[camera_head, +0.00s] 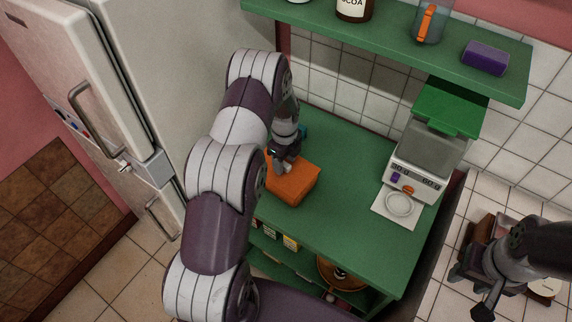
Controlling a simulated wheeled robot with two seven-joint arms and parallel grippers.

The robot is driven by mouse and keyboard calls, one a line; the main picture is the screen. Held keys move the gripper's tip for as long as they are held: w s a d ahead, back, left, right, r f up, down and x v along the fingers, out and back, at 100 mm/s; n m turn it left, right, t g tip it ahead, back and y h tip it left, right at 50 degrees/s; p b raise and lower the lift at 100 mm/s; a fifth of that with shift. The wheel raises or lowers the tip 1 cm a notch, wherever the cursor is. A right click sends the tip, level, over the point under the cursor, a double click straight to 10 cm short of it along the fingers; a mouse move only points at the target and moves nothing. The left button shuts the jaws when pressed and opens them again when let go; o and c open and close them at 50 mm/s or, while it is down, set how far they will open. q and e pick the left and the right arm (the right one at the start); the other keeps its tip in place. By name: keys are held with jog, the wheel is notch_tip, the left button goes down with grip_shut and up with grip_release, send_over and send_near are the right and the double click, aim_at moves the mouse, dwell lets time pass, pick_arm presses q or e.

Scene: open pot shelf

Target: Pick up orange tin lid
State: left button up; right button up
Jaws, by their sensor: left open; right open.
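The orange tin lid (296,185) is on top of a box-shaped orange tin on the green counter. I cannot tell the seam between lid and tin from here. My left gripper (282,166) is directly over the lid, pointing down, with its fingertips at or very near the lid's top. Its jaws are open, though the arm partly hides them. My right gripper (478,290) is open and empty at the lower right, beyond the counter's right edge and away from the tin.
A green counter (340,190) has free room right of the tin. A green shelf (400,40) hangs above. A fridge (120,90) stands left.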

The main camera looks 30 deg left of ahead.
pick_arm(q)
jog(key=shift+w+a+f, duration=0.1)
jog(key=shift+a+f, duration=0.25)
jog(key=shift+s+a, duration=0.15)
jog(key=shift+s, duration=0.05)
jog(key=shift+s+r, duration=0.15)
jog(key=shift+r, duration=0.05)
jog(key=shift+c, duration=0.3)
jog(key=shift+d, duration=0.2)
jog(key=c, duration=0.5)
grip_shut()
